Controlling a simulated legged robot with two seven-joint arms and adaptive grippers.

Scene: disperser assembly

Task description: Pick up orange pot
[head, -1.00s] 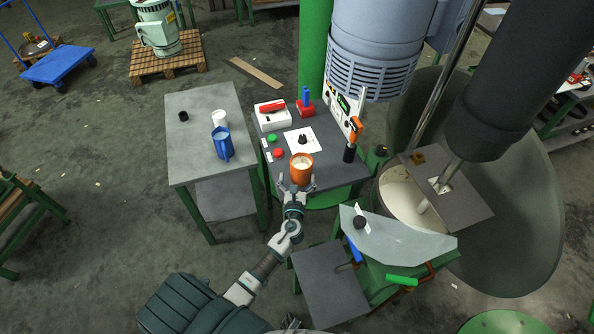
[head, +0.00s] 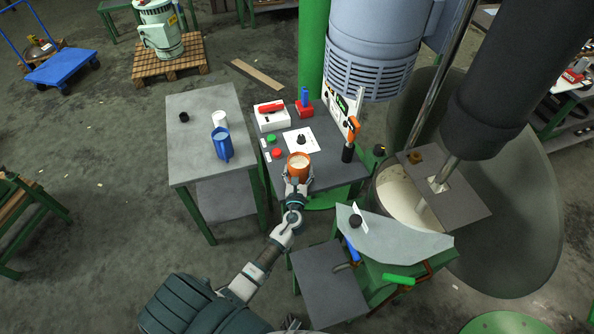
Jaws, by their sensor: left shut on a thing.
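The orange pot (head: 299,163), with pale contents, stands upright at the front of the small dark table (head: 338,168) in the middle of the head view. My left gripper (head: 298,180) reaches it from the near side and is shut on it, with its fingers around the lower part of the pot. I cannot tell whether the pot's base is clear of the table. My right gripper does not show clearly enough to make out.
A blue pitcher (head: 222,144) and a white cup (head: 220,118) stand on the grey table (head: 188,160) at left. Red and green buttons, a white box (head: 271,115) and a paper sheet lie behind the pot. The mixing vessel (head: 402,203) and machine stand at right.

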